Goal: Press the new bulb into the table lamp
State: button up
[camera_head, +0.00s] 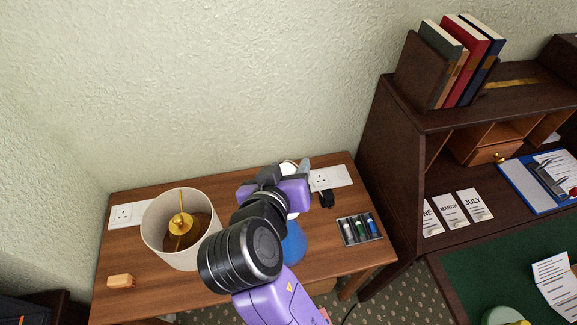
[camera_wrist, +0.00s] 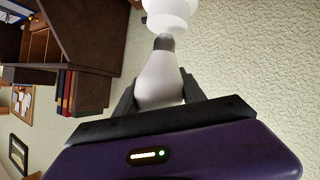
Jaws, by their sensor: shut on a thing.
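My gripper (camera_head: 286,172) is over the back of the wooden desk, shut on a white bulb. In the wrist view, the bulb (camera_wrist: 160,80) sits between the two dark fingers of my gripper (camera_wrist: 160,92), its grey base pointing away from the palm. The base is right at a white round fitting (camera_wrist: 171,12), which looks like the lamp's socket; I cannot tell whether it is inside or only touching. A blue rounded part (camera_head: 293,243), probably the table lamp's base, shows beside my arm, which hides most of the lamp. A cream lampshade (camera_head: 154,236) with a gold centre stands at the left.
The desk (camera_head: 135,192) also holds an orange-brown block (camera_head: 120,281), a battery tray (camera_head: 359,229) and a black plug-like item (camera_head: 326,198). Wall sockets (camera_head: 126,215) are behind. A dark bureau (camera_head: 385,155) with books (camera_head: 468,62) rises close at right.

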jog(key=shift+f+b, duration=0.95)
jog(key=shift+f, duration=0.65)
jog(key=o, duration=1.4)
jog(key=b+v, duration=0.1)
jog(key=v, duration=0.7)
